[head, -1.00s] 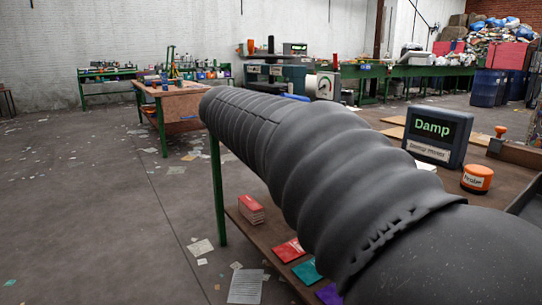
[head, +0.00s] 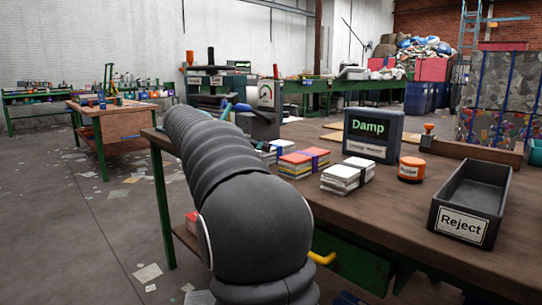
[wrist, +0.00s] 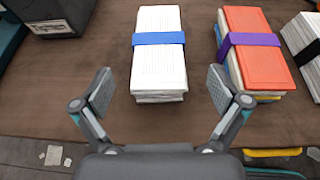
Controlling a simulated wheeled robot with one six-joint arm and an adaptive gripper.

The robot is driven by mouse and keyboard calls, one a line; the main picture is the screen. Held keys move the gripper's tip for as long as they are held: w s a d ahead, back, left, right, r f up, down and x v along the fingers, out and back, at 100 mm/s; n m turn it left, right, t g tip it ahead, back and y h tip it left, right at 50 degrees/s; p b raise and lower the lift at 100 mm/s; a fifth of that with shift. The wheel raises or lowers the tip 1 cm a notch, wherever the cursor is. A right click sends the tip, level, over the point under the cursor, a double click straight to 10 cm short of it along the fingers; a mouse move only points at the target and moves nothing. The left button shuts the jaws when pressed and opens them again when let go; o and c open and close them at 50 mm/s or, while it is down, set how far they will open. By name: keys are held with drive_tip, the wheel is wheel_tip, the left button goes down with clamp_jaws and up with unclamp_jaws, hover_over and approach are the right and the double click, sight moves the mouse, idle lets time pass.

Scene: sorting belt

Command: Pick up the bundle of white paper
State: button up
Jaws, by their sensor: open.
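A white paper bundle with a blue band (wrist: 158,85) lies on the brown table in the wrist view, just ahead of my gripper (wrist: 160,91) and between the lines of its fingers. The fingers are spread wide, empty and apart from it. In the head view this bundle (head: 268,153) is partly hidden behind my arm. A second white bundle with a dark band (head: 347,179) lies further right; its edge shows in the wrist view (wrist: 304,38). Between the two lies a bundle with an orange-red top and purple band (wrist: 262,62).
A dark box (wrist: 55,15) is at the wrist view's upper left. Bare tabletop (wrist: 115,45) lies left of the blue-banded bundle.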

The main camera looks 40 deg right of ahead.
sight(280, 147)
drive_tip(key=shift+b+x, duration=0.5)
drive_tip(key=shift+x, duration=2.55)
drive_tip(key=shift+w+r, duration=0.1)
drive_tip(key=c, duration=1.5)
